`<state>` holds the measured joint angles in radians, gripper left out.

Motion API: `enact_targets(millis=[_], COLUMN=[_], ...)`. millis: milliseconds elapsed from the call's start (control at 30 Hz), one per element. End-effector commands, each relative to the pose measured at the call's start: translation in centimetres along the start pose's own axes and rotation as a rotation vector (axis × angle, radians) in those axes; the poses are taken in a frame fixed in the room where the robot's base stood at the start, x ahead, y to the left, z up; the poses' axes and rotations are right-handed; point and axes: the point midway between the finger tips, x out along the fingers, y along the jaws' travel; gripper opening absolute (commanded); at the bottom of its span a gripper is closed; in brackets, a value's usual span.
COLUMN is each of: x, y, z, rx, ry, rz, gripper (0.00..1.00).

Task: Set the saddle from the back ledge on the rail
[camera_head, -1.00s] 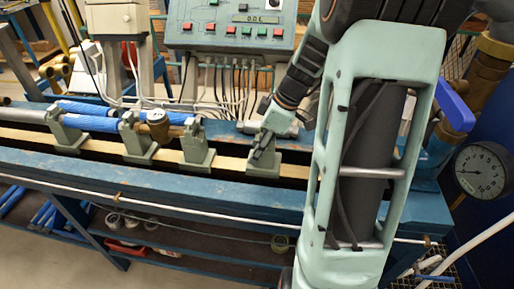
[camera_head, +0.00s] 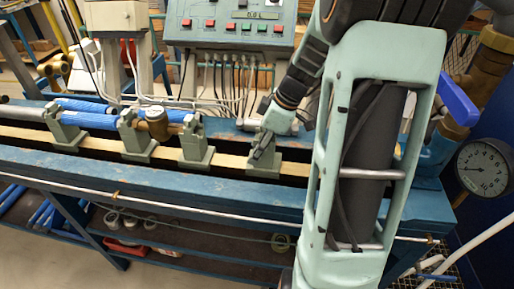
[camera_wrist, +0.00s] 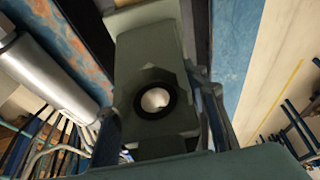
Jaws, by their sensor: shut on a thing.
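A grey-green saddle (camera_head: 264,166) is at the rail (camera_head: 232,161), to the right of the other mounted saddles. It looks upright and in line with them, with its foot at rail height; I cannot tell whether it is fully seated. My gripper (camera_head: 263,136) comes down onto its top from behind and is shut on it. In the wrist view the saddle (camera_wrist: 150,50) fills the middle, with a dark-rimmed round hole facing the camera. The gripper fingers show on both sides of it.
Other saddles (camera_head: 194,148) stand on the rail at left, with a blue pipe and brass meter (camera_head: 156,124) among them. A silver cylinder (camera_wrist: 45,75) lies close beside the gripper. Cables and a control panel (camera_head: 230,25) are behind. A pressure gauge (camera_head: 484,168) is at right.

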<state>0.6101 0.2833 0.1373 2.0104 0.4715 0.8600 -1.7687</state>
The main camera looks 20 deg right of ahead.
Motion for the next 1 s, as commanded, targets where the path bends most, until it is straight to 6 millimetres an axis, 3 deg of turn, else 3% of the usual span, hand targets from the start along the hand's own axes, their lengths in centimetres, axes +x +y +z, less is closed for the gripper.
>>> enact_targets(millis=[800,833,1000], x=[0.4,0.4,0.44], y=[0.08,0.08,0.05], z=[0.14,0.14,0.16], rx=[-0.001,-0.001,0.0], ry=[0.001,0.001,0.0], rz=[0.003,0.003,0.002], gripper=[0.0,0.44,0.61])
